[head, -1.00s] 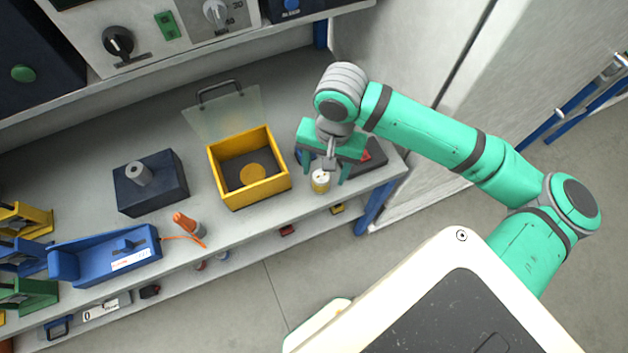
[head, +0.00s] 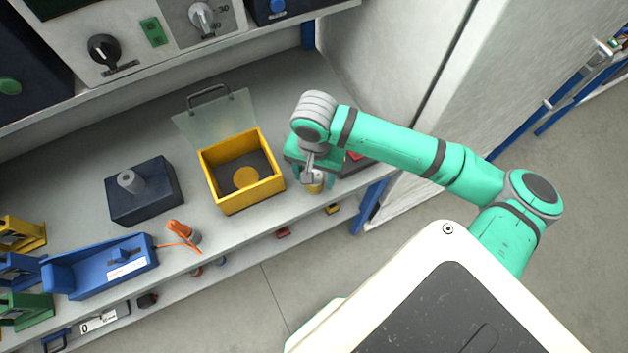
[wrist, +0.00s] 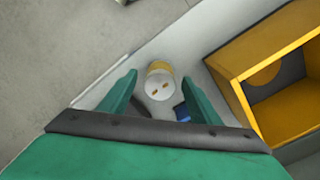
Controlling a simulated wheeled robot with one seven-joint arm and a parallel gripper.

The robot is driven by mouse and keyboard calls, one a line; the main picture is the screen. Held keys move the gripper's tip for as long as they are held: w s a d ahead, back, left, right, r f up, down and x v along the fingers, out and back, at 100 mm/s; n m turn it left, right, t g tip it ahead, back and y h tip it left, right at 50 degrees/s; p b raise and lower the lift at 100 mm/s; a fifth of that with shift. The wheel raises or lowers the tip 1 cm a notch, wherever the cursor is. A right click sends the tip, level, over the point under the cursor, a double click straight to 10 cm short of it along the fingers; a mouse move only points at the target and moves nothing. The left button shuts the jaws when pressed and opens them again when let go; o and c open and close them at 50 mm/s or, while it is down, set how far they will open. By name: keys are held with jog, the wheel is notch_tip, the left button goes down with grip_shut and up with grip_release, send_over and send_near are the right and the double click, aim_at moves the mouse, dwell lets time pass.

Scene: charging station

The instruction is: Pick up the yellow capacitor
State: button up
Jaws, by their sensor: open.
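The yellow capacitor (head: 316,186) is a small upright cylinder with a white top, standing near the front edge of the bench. In the head view it is partly hidden by my gripper (head: 312,177). In the wrist view the capacitor (wrist: 159,84) shows its white top with two small orange-brown terminals and some yellow side. My gripper (wrist: 160,79) is open, with one green finger on each side of the capacitor. A gap shows on both sides, and I cannot tell how far down the fingers reach.
An open yellow box (head: 278,186) with a clear lid stands left of the capacitor. A dark block with a grey cylinder (head: 131,181), an orange-handled tool (head: 182,231) and a blue holder (head: 100,266) lie farther left. A dark item with red (head: 356,157) is just right of my gripper.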

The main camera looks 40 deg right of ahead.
jog(key=shift+f, duration=0.75)
jog(key=shift+c, duration=0.5)
jog(key=c, duration=1.1)
jog(key=shift+r, duration=0.1)
